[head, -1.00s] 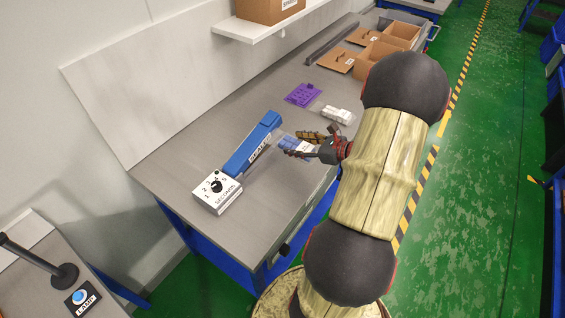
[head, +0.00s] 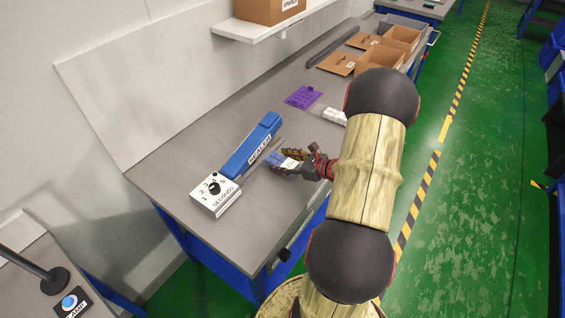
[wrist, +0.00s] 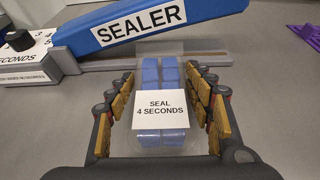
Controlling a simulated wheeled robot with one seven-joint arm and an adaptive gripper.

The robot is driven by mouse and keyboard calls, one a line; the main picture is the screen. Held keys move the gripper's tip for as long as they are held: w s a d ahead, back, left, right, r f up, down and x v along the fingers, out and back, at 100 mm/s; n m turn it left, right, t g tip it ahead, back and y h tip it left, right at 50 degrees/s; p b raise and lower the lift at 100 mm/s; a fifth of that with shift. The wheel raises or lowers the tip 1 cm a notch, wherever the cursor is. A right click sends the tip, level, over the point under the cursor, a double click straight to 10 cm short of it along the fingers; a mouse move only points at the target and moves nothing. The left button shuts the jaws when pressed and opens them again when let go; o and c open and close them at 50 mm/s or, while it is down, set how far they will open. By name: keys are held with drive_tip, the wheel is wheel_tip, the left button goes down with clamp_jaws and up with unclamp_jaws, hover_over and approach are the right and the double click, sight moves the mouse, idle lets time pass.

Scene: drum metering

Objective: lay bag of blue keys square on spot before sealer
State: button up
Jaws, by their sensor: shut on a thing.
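The bag of blue keys (wrist: 160,137) is a clear bag with two rows of blue keys and a white label reading "SEAL 4 SECONDS". It also shows in the head view (head: 279,163), partly covered by my gripper. My gripper (wrist: 160,95) is shut on the bag, with a finger along each long side. The blue sealer (wrist: 150,22) lies just beyond the bag's far end, and also shows in the head view (head: 252,146). The bag's far end reaches the sealer's grey base strip; I cannot tell whether it touches. The spot itself cannot be made out under the bag.
A white dial box marked "SECONDS" (head: 215,194) stands at the sealer's near end. A purple tray (head: 303,97) and a bag of white keys (head: 335,117) lie farther along the bench. Open cardboard boxes (head: 400,42) stand at the back. The near bench top is clear.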

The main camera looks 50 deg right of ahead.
drive_tip(key=shift+f, duration=0.15)
drive_tip(key=o, duration=1.3)
